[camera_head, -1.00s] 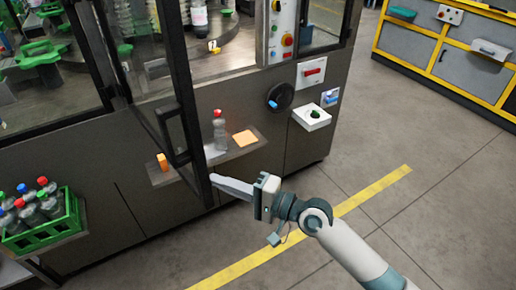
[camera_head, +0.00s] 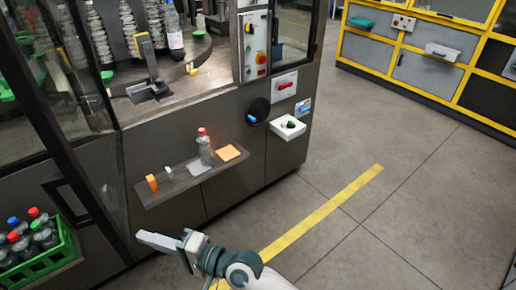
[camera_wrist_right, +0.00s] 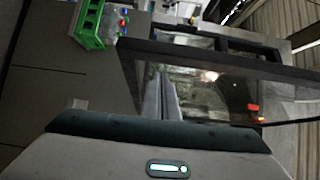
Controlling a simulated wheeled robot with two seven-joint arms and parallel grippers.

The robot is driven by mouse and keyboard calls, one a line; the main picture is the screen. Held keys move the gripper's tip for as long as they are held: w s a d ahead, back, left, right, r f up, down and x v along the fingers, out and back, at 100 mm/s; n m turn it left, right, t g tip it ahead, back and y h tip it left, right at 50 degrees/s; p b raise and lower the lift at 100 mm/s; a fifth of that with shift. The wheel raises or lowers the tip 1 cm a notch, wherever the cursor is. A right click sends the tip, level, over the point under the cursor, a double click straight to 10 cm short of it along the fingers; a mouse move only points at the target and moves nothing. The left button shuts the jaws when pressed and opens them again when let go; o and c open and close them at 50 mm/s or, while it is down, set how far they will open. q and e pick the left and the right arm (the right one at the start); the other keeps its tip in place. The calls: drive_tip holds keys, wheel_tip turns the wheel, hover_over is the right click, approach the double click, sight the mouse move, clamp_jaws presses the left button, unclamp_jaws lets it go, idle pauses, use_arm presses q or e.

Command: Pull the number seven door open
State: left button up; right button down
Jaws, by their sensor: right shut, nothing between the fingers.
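The machine's black-framed glass door (camera_head: 76,168) stands swung wide open to the left, away from the opening. No number seven is readable on it. Its dark bar handle (camera_head: 62,197) is on the frame at the left. My right gripper (camera_head: 142,238) is shut and empty, right of the door's lower edge and apart from the handle in the head view. In the wrist view its fingers (camera_wrist_right: 162,98) are together, with a dark frame bar (camera_wrist_right: 230,62) crossing beyond them. My left gripper is not in view.
A shelf (camera_head: 172,187) on the machine front carries a red-capped bottle (camera_head: 204,148) and an orange pad (camera_head: 229,153). A green crate of bottles (camera_head: 42,262) is at lower left. A white control box (camera_head: 288,127) juts out. Floor at right is clear.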

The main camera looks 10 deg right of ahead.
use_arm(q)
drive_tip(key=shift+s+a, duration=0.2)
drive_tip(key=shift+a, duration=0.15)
use_arm(e)
drive_tip(key=shift+d, duration=0.1)
